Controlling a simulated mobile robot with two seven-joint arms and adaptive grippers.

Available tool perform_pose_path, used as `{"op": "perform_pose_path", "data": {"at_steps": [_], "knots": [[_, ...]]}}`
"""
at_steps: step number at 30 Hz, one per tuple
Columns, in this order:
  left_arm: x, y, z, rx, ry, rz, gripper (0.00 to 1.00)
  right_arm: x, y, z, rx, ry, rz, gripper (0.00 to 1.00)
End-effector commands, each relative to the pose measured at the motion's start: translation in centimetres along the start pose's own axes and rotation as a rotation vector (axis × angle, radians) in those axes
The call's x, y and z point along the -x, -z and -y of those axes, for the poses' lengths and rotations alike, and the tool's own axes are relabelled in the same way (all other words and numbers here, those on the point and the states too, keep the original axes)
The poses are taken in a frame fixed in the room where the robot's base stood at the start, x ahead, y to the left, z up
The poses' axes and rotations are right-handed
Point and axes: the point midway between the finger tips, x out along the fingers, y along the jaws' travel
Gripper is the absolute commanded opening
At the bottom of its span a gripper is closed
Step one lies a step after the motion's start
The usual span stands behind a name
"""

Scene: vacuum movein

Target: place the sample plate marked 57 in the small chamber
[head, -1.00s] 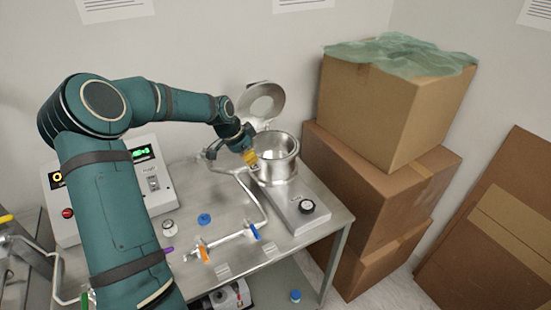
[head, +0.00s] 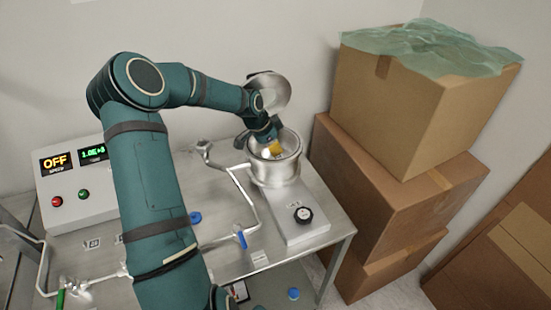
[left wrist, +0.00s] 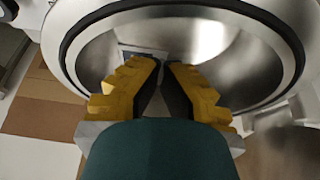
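The small chamber (head: 275,172) is a round steel pot with its lid (head: 268,90) tipped open behind it. My left gripper (head: 275,149) reaches down into the chamber mouth from above. In the left wrist view, its yellow fingers (left wrist: 168,66) are nearly together inside the chamber rim (left wrist: 75,45). A small flat pale plate (left wrist: 140,52) with a dark edge shows at the fingertips, and the fingers appear shut on it. I cannot read its number, and the fingers hide part of it. My right gripper is not in view.
A control box (head: 75,180) reads OFF. Stacked cardboard boxes (head: 400,205) stand close on the right.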

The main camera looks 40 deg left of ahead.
Motion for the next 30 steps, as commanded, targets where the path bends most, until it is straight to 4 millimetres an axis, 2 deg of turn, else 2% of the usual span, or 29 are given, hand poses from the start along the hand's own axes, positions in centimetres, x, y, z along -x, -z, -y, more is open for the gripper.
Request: {"op": "perform_pose_path", "data": {"at_steps": [7, 13, 25, 26, 28, 29, 30], "knots": [[-1.8, -0.7, 0.0, 0.000, -0.001, 0.000, 0.00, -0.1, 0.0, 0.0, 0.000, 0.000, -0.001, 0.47], [-4.2, -1.8, 0.1, 0.000, 0.000, 0.000, 0.00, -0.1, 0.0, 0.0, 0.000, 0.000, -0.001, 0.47], [-4.8, -2.0, 0.1, -0.001, 0.002, 0.000, 0.00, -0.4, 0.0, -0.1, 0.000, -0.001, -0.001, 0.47], [-4.8, -2.0, 0.1, -0.001, 0.002, 0.000, 0.05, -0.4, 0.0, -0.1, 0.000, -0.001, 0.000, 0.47], [-4.8, -2.0, 0.1, -0.001, 0.002, 0.000, 0.30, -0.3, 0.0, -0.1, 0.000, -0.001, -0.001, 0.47], [-4.8, -2.0, 0.1, -0.001, 0.001, 0.000, 0.34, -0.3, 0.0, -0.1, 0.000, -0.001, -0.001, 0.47], [-4.7, -2.0, 0.1, -0.001, 0.002, 0.000, 0.34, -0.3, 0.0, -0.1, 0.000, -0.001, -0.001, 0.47]]}}
